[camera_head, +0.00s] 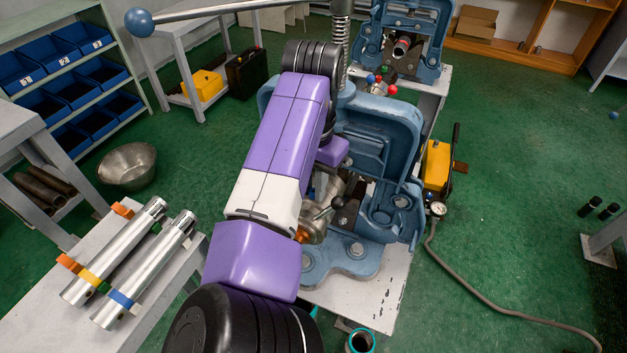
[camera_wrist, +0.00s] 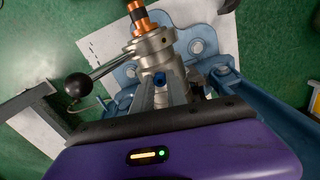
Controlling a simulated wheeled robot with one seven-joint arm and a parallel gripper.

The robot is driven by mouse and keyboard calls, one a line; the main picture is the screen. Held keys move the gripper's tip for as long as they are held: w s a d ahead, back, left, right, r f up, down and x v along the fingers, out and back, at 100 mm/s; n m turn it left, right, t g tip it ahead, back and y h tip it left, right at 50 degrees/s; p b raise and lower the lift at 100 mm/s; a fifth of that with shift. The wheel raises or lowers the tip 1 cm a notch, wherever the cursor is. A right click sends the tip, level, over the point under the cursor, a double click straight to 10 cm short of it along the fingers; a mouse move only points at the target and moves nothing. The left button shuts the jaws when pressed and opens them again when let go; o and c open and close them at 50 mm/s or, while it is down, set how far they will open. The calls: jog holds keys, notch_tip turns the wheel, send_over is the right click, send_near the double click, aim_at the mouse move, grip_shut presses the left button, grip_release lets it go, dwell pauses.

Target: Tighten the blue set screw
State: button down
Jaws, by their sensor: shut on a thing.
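The screw sits at a metal pipe fitting (camera_wrist: 152,48) in the blue vise (camera_wrist: 197,47). The screw's lower end is hidden by the fingers and the fitting. In the head view, my purple and white arm covers the gripper and the screw. The near vise (camera_head: 382,175) shows to the right of my arm.
A black-knobbed lever (camera_wrist: 78,85) sticks out beside the fitting, close to my gripper. A long bar with a blue ball (camera_head: 139,22) crosses above. A second vise (camera_head: 433,68) stands behind. A yellow pump (camera_head: 436,165) with a hose is at right. Green floor is open farther right.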

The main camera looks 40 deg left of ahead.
aim_at(313, 191)
jog(key=shift+m+p, duration=0.3)
jog(key=shift+m, duration=0.4)
jog(key=c, duration=1.3)
grip_release()
jog(key=shift+r+b, duration=0.5)
jog(key=shift+r, duration=3.45)
